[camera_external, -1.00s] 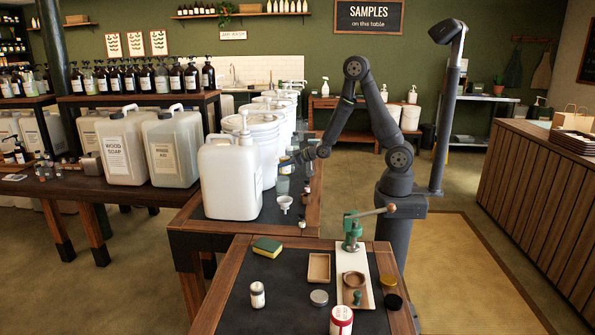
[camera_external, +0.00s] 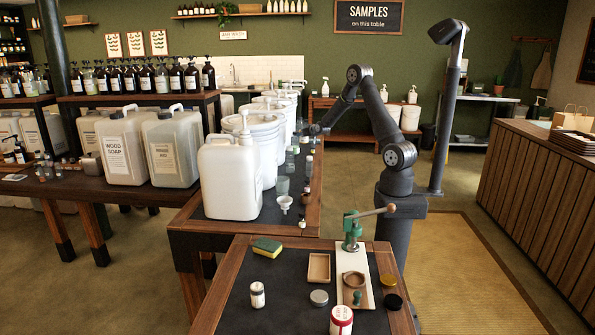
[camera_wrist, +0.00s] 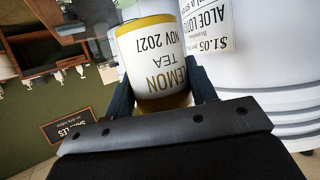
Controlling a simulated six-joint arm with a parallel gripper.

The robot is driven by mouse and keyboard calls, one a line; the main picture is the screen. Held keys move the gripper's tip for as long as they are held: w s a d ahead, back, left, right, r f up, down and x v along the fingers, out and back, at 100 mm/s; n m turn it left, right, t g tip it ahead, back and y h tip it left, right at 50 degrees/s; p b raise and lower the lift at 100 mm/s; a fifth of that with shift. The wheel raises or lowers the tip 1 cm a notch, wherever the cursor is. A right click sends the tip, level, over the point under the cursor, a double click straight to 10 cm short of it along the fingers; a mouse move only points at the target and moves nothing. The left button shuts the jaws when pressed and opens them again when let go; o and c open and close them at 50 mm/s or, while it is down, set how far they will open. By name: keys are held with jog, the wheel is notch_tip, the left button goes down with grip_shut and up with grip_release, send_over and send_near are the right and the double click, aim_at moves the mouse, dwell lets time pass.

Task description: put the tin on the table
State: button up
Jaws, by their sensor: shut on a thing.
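A white tin (camera_wrist: 150,45) with gold lettering, "LEMON TEA NOV 2027", and a gold band sits between the fingers of my gripper (camera_wrist: 162,92) in the wrist view. The lettering appears upside down there. In the outside view my gripper (camera_external: 316,129) is raised above the far part of the long dark-topped bench (camera_external: 312,205), right of the white buckets. The tin cannot be made out there. A wooden table (camera_external: 345,104) stands at the back wall, below and left of the "SAMPLES on this table" sign (camera_external: 369,17).
White buckets (camera_external: 262,150) and a large white jug (camera_external: 229,185) line the bench, with small jars along its right edge. Bottles stand on the back table. The near table (camera_external: 240,300) holds a sponge, small tins and a green press.

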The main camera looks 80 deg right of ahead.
jog(key=s+d+f+m+g+h, duration=0.1)
jog(key=s+d+f+m+g, duration=0.15)
jog(key=s+d, duration=0.8)
jog(key=shift+t+h, duration=0.25)
jog(key=shift+h, duration=0.05)
jog(key=w+f, duration=0.2)
jog(key=w, duration=0.2)
jog(key=w+f, duration=0.3)
jog(key=w, duration=0.1)
jog(key=w+f, duration=0.3)
jog(key=w, duration=0.1)
jog(key=shift+w+d, duration=0.15)
jog(key=shift+d, duration=0.05)
jog(key=shift+f, duration=1.95)
jog(key=shift+f, duration=0.1)
jog(key=o, duration=1)
jog(key=shift+f, duration=0.1)
